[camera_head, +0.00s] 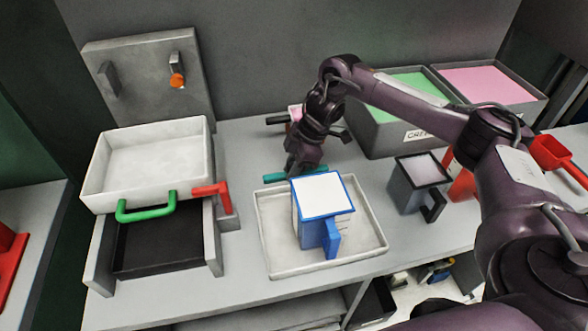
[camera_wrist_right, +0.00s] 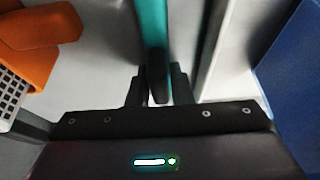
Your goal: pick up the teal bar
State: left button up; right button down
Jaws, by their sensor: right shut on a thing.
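The teal bar (camera_head: 274,179) lies at the back edge of the white tray in the head view, with its middle hidden by my right gripper (camera_head: 293,170). In the right wrist view the teal bar (camera_wrist_right: 153,35) runs up from between the fingers of my right gripper (camera_wrist_right: 158,88). The right gripper is shut on the bar. I cannot tell whether the bar is clear of the table. My left gripper is not in view.
A blue jug (camera_head: 313,228) with white contents stands in the white tray (camera_head: 273,262), close to the right gripper. A grey jug (camera_head: 405,198) stands to the right. Grey bins (camera_head: 374,138) stand behind.

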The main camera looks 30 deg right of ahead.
aim_at(292, 163)
jog(key=shift+w+r, duration=0.1)
jog(key=shift+r, duration=0.45)
notch_tip(292, 163, up, 19)
jog(key=p, duration=0.5)
jog(key=shift+y, duration=0.3)
jog(key=s+f+p, duration=0.1)
jog(key=s+p, duration=0.1)
jog(key=s, duration=0.1)
jog(key=s+a+f+p, duration=0.1)
jog(key=s+p, duration=0.1)
jog(key=s, duration=0.2)
jog(key=s+a+f+p, duration=0.1)
jog(key=s, duration=0.3)
jog(key=shift+a+p, duration=0.15)
jog(key=shift+p, duration=0.25)
jog(key=s+a+r+p, duration=0.15)
jog(key=s+p, duration=0.25)
jog(key=s, duration=0.7)
jog(key=shift+f+b, duration=2.75)
jog(key=shift+f, duration=0.05)
jog(key=shift+w+d+b, duration=1.15)
jog(key=shift+w+d, duration=0.15)
jog(key=shift+w, duration=5.3)
jog(key=shift+r+p, duration=2.2)
jog(key=shift+r, duration=0.1)
